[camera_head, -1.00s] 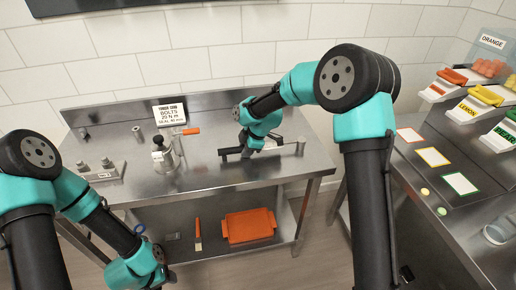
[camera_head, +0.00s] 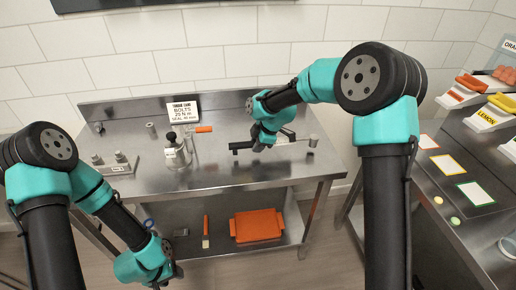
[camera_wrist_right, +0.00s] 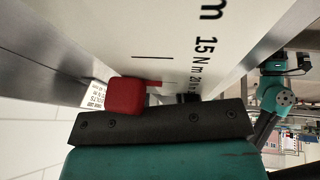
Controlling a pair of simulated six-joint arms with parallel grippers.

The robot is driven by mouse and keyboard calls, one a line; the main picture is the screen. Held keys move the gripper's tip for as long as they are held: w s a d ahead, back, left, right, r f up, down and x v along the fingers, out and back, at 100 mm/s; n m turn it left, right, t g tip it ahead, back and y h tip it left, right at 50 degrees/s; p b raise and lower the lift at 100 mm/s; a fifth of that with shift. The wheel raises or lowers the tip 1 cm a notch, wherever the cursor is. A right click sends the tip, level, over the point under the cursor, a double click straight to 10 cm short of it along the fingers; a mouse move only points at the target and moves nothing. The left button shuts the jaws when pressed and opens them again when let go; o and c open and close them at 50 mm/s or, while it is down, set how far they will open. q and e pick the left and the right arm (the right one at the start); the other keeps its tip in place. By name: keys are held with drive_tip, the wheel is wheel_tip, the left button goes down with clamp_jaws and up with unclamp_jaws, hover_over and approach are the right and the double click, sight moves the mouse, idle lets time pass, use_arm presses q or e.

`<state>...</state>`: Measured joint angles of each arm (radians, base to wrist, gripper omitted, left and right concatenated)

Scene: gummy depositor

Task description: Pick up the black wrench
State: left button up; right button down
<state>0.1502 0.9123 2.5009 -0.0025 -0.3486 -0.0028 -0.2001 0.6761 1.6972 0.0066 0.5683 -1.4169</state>
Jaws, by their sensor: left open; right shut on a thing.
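The black wrench (camera_head: 240,147) lies roughly level over the back bench, its dark end pointing left. My right gripper (camera_head: 260,146) is around its middle from above and shut on it. In the right wrist view a pale surface (camera_wrist_right: 188,45) with a torque scale reading 15 N m fills the space by the gripper, with a red block (camera_wrist_right: 125,96) against it. Whether the wrench touches the bench is unclear. My left gripper (camera_head: 165,279) is open and low at the lower left, in front of the bench, its fingertips hard to make out.
A torque card (camera_head: 183,107) stands at the back of the bench. A metal fixture (camera_head: 177,152), an orange-handled tool (camera_head: 203,129) and a bolt plate (camera_head: 118,166) are left of the wrench. An orange tray (camera_head: 257,225) sits on the shelf below. A side counter (camera_head: 440,185) is on the right.

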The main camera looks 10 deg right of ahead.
drive_tip(key=s+a+r, duration=0.1)
drive_tip(key=s, duration=0.7)
drive_tip(key=s+a+r, duration=0.1)
drive_tip(key=s+a, duration=0.1)
drive_tip(key=s, duration=0.5)
drive_tip(key=shift+s+r, duration=0.3)
drive_tip(key=shift+s, duration=0.05)
drive_tip(key=c, duration=1.4)
unclamp_jaws()
clamp_jaws()
